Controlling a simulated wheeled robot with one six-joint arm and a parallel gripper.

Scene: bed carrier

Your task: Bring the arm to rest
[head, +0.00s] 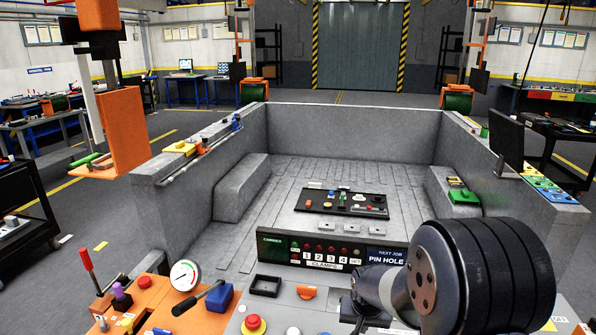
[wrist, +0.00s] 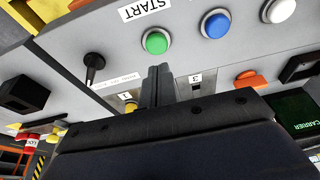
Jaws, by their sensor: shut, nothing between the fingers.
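My gripper (wrist: 158,72) shows in the wrist view as two dark fingers pressed together, with nothing between them. Its fingertips appear over the grey control panel, below a green button (wrist: 155,41) in the picture. I cannot tell whether they touch the panel. In the head view my arm (head: 480,275) reaches in at the lower right, its large dark joint in front of the right part of the panel. The gripper itself is mostly hidden there behind or below the arm.
The wrist view shows a blue button (wrist: 215,24), a white button (wrist: 279,10) and a black lever (wrist: 93,66) close by. In the head view a CARRIER display (head: 330,254) stands behind the panel, before the grey walled bed (head: 350,120). An orange console (head: 150,298) with a red-handled lever is at left.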

